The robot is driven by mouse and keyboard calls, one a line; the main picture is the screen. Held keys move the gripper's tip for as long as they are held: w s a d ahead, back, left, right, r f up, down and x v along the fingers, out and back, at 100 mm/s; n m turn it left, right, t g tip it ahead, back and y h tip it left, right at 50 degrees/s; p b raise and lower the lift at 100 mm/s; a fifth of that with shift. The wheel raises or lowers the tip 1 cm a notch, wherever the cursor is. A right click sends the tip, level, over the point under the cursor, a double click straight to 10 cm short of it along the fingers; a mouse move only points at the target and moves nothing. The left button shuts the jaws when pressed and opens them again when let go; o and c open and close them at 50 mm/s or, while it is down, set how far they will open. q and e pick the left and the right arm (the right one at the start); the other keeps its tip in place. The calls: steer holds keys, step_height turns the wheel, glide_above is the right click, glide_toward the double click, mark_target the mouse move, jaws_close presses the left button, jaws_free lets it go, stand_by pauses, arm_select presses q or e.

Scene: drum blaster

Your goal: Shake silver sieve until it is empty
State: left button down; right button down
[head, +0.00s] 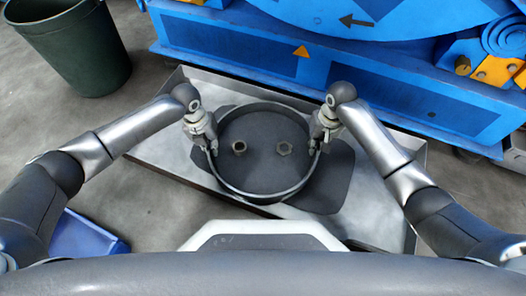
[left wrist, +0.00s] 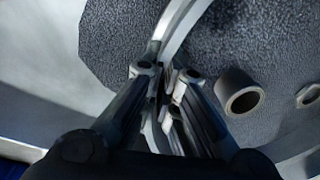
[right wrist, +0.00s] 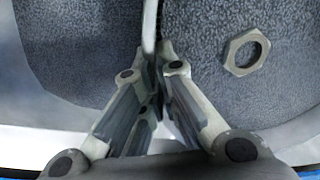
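The silver sieve (head: 222,187) is a round thin-rimmed ring, about level, over a shallow metal tray (head: 165,165). Inside its ring lie a short tube-like piece (head: 239,147) and a hex nut (head: 284,148) on dark grainy grey. I cannot tell whether that grey is loose grit or mesh. The tube also shows in the left wrist view (left wrist: 239,92), the nut in the right wrist view (right wrist: 246,52). My left gripper (head: 212,147) is shut on the sieve's left rim. My right gripper (head: 317,146) is shut on its right rim.
A dark grainy patch (head: 328,180) lies on the tray floor around the sieve. A blue machine (head: 230,50) stands behind the tray. A dark green bin (head: 75,45) is at the back left, a blue object (head: 88,236) at the front left.

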arm_select(q)
steer(key=shift+r, duration=0.3)
arm_select(e)
steer(key=shift+r, duration=0.25)
